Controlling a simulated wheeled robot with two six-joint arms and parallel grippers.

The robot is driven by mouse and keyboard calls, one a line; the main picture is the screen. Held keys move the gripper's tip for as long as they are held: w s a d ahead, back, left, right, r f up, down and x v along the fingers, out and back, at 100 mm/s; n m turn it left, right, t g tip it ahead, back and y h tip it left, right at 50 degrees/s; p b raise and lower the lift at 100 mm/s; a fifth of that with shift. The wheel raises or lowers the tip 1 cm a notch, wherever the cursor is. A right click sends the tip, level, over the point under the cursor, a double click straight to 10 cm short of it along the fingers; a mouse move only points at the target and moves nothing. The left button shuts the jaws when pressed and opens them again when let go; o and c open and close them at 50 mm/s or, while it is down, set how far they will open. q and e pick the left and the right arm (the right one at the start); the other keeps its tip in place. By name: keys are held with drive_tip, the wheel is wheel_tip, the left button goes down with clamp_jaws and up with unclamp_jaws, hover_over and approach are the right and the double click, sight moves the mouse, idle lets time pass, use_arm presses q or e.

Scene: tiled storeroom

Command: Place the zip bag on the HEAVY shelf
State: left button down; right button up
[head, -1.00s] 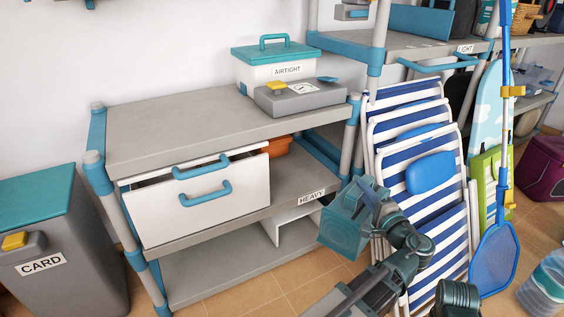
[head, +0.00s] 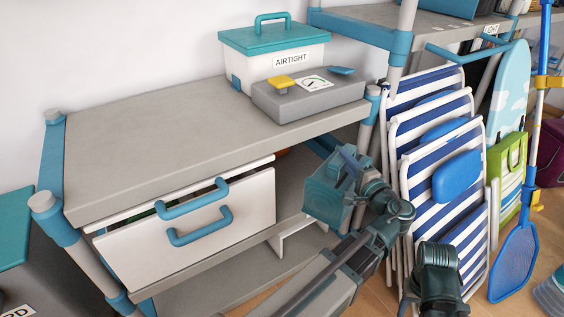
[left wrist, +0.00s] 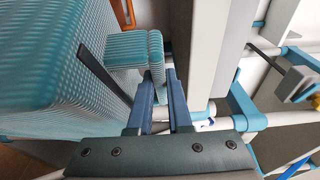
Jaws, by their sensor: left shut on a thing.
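The zip bag (head: 324,203) is a teal, finely striped box-like bag with a dark strap. It hangs in front of the right end of the grey shelving unit. My left gripper (head: 352,172) is shut on the bag's upper part. In the left wrist view, the bag (left wrist: 55,75) fills the left side, and the blue fingers (left wrist: 160,85) close at its padded handle. The middle shelf (head: 293,185) lies just behind the bag; its HEAVY label is hidden now.
A white drawer (head: 195,222) with blue handles takes the left of the middle shelf. An AIRTIGHT box (head: 275,62) and a grey scale (head: 310,97) stand on the top shelf. Striped folding chairs (head: 440,160) stand close on the right. The middle shelf's right part shows free room.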

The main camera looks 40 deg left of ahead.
use_arm(q)
drive_tip(key=shift+w+a+r, duration=0.1)
drive_tip(key=shift+w+a, duration=0.05)
drive_tip(key=shift+a, duration=0.15)
drive_tip(key=s+a+f+b+x, duration=0.1)
drive_tip(key=x, duration=0.8)
drive_tip(key=s+a+f+b+x, duration=0.1)
drive_tip(key=s+f+b+x, duration=0.1)
drive_tip(key=x, duration=0.8)
drive_tip(key=shift+f, duration=0.1)
wheel_tip(320, 180, down, 4)
drive_tip(key=b, duration=0.4)
drive_tip(key=shift+w+a, duration=0.1)
drive_tip(key=shift+a, duration=0.1)
